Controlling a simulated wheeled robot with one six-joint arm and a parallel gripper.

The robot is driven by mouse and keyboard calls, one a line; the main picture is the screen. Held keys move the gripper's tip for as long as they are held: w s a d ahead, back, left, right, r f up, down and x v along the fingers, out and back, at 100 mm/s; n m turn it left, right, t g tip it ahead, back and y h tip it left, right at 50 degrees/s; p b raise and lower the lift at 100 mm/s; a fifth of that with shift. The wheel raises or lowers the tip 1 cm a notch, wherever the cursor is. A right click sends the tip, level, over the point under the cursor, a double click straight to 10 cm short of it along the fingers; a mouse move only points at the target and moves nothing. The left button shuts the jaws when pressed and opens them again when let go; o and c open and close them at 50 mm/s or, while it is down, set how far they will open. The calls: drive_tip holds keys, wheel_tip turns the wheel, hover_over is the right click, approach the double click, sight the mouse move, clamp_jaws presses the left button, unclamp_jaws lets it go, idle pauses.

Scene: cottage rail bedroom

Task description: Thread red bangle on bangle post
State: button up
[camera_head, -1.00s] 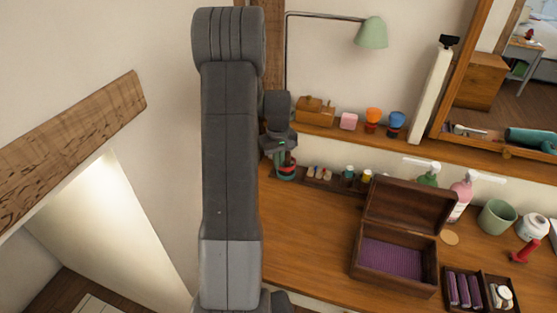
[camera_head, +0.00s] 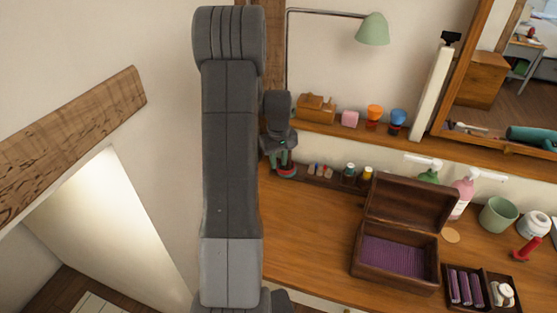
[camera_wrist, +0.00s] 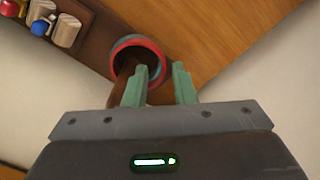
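The red bangle (camera_wrist: 162,67) lies with a teal bangle (camera_wrist: 127,40) in a small stack at the left end of the desk, against the wall. A brown post (camera_wrist: 122,92) rises from inside the rings, so they appear to be around it; the left finger hides part of this. The red bangle also shows low under my gripper in the head view (camera_head: 287,173). My gripper (camera_wrist: 160,82) is just above the stack, its two green fingers apart. The left finger overlaps the rings in the wrist view, and the right one is beside them. I see nothing held between the fingers.
A narrow tray with small bottles (camera_head: 349,172) runs right of the stack along the back. An open wooden box (camera_head: 395,275) stands on the desk. A shelf with cups (camera_head: 375,114) is above. The desk left of the box is clear.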

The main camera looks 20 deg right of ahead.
drive_tip(key=shift+d+r, duration=0.1)
wheel_tip(320, 180, up, 14)
drive_tip(key=shift+f, duration=0.2)
idle(0.7)
wheel_tip(320, 180, down, 11)
drive_tip(key=shift+r, duration=0.15)
idle(0.4)
drive_tip(key=shift+f, duration=0.25)
